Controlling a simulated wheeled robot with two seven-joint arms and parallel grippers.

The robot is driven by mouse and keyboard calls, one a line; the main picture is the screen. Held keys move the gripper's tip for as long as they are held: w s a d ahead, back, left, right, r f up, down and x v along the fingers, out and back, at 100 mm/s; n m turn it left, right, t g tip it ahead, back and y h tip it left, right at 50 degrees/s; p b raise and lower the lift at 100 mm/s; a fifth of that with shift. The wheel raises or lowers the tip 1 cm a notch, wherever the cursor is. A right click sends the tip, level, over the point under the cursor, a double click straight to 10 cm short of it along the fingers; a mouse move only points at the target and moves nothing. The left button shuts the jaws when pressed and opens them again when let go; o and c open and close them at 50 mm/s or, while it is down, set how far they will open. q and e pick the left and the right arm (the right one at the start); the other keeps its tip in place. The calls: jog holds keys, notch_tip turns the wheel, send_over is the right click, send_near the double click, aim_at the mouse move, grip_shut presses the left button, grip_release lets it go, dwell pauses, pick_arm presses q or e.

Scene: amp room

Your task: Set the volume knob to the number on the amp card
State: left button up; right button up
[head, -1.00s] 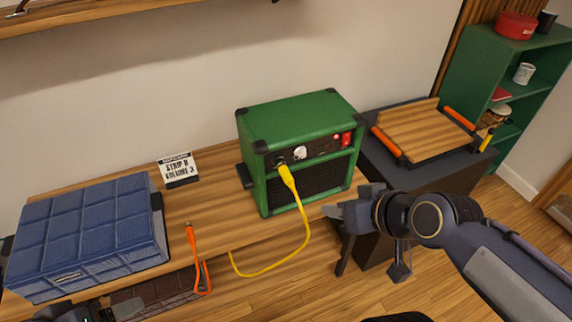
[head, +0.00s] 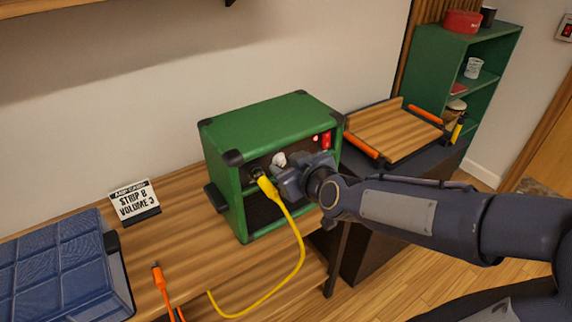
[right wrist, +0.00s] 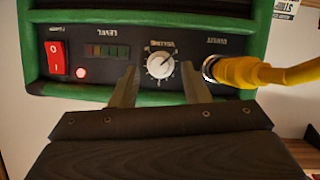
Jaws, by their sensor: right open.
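The green amp (head: 272,120) stands on the wooden bench. Its white volume knob (right wrist: 160,65) shows upside down in the right wrist view, with a dark pointer and a ring of marks; the number it points to is too small to read. The knob also shows in the head view (head: 279,159), partly covered by my gripper. My right gripper (right wrist: 158,72) is open at the amp's front, one finger on each side of the knob, apart from it. The amp card (head: 134,201) stands left of the amp and seems to read "VOLUME 3". My left gripper is out of view.
A yellow cable (head: 300,247) is plugged in beside the knob, close to my right gripper. The red switch (right wrist: 55,58) and a lit red lamp (right wrist: 81,72) are on the same panel.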

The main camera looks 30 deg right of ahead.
jog(key=shift+w+f, duration=0.2)
jog(key=shift+w, duration=0.25)
grip_shut()
jog(key=shift+f+b, duration=0.2)
jog(key=shift+b, duration=0.6)
jog(key=m+b, duration=0.1)
jog(key=b, duration=0.2)
jog(key=m+y+b, duration=0.1)
jog(key=b, duration=0.2)
jog(key=m+y+b, duration=0.1)
jog(key=b, duration=0.2)
jog(key=shift+d+f, duration=0.25)
jog(key=m+y+b, duration=0.1)
jog(key=m+b, duration=0.1)
jog(key=b, duration=0.1)
jog(key=m+y+b, duration=0.1)
jog(key=m+b, duration=0.1)
jog(key=b, duration=0.1)
jog(key=m+y+b, duration=0.2)
jog(key=b, duration=0.2)
jog(key=shift+d, duration=0.35)
jog(key=shift+m+t+y+b, duration=0.5)
jog(key=shift+m+y+b, duration=0.2)
jog(key=shift+m+b, duration=0.7)
jog(key=shift+r, duration=0.1)
